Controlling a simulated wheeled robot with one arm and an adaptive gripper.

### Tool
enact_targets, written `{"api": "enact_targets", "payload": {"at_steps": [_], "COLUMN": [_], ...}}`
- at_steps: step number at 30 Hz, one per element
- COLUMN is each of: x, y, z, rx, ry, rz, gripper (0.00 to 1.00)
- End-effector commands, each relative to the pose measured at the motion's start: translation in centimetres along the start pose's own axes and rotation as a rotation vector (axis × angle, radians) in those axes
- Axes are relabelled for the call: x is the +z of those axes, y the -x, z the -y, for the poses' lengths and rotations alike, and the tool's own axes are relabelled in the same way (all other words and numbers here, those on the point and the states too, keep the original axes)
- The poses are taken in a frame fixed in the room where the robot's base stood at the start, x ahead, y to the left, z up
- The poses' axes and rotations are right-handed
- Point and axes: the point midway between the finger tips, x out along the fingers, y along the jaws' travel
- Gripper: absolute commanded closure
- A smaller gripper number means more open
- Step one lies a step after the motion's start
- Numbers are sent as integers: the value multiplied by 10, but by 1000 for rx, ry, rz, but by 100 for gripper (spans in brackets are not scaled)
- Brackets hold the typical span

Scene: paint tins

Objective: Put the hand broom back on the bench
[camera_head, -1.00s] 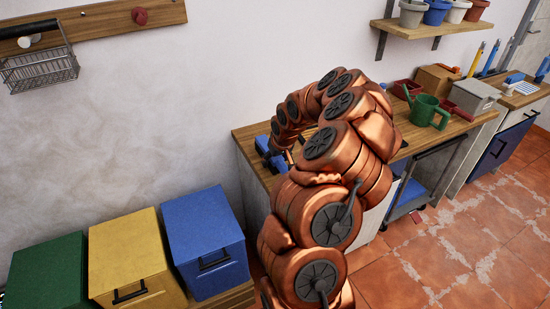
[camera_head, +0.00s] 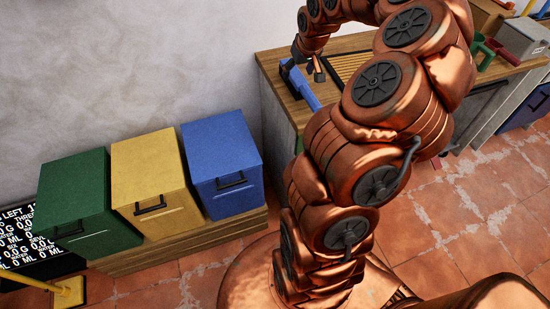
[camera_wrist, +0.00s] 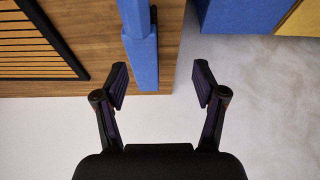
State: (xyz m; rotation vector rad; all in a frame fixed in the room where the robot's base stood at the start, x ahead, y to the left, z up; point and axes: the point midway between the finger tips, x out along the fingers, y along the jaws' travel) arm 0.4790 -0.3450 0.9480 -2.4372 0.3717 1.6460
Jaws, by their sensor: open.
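The hand broom, a long blue piece (camera_head: 299,85), lies on the wooden bench (camera_head: 274,67) near its left end. In the wrist view the broom (camera_wrist: 140,45) lies along the bench top (camera_wrist: 98,28), with its lower end at the bench's edge. My gripper (camera_head: 308,66) is open and empty beside the broom. In the wrist view its two fingers (camera_wrist: 160,80) are apart, with the broom's lower end nearer the left finger. No contact is visible. Part of the bench is hidden by my arm.
A dark-framed slatted rack (camera_wrist: 35,42) lies on the bench beside the broom. Green (camera_head: 75,190), yellow (camera_head: 148,170) and blue (camera_head: 222,155) bins stand left of the bench. A green watering can (camera_head: 484,50) is farther right.

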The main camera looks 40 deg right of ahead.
Motion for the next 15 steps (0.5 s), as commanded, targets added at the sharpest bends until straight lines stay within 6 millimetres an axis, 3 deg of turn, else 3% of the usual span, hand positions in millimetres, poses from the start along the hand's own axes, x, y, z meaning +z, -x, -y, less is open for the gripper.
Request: {"api": "enact_targets", "payload": {"at_steps": [4,8,12,15], "x": [9,39,86,127], "y": [31,64,96,116], "z": [65,130,182,207], "rx": [-41,-74,-87,-85], "ry": [91,183,263,306], "rz": [37,100,183,247], "gripper": [30,30,30,30]}}
